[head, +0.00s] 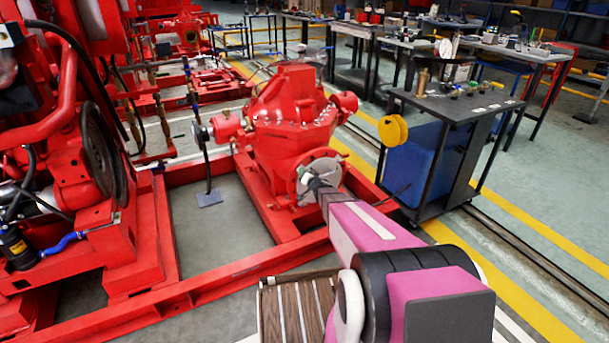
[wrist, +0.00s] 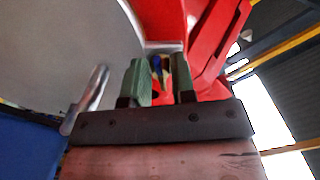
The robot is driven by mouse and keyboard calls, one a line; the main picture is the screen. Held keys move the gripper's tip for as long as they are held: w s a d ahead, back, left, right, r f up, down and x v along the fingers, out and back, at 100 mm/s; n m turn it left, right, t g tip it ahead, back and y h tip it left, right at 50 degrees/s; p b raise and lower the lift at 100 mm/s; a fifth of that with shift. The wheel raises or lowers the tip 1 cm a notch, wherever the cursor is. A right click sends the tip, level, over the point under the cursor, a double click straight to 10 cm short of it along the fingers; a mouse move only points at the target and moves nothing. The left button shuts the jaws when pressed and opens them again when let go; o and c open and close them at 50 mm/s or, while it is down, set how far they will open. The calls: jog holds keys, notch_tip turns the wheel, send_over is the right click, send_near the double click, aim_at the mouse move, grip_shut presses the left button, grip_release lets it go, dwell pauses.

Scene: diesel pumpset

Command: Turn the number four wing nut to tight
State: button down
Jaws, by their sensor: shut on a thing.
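My gripper (head: 308,180) reaches the round grey plate (head: 331,171) on the near face of the red pump (head: 290,115). In the wrist view, my gripper's two green fingers (wrist: 160,68) stand a little apart, shut on a small part between them that I take for the wing nut (wrist: 157,66). That part is mostly hidden and shows only as small dark, bluish and brownish patches. No number can be read on it. The large grey plate (wrist: 65,40) is to the left of the fingers, with red metal behind them.
A metal rod-like piece (wrist: 88,98) sticks out left of the fingers. In the head view, red frame rails (head: 180,290) run along the floor. A dark cart (head: 455,105) with a yellow reel (head: 393,130) stands right of the pump.

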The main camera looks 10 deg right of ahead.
jog(key=m, duration=1)
jog(key=shift+m, duration=0.3)
dwell(0.4)
jog(key=c, duration=1.3)
grip_release()
jog(key=shift+a+r, duration=0.1)
jog(key=v, duration=1.1)
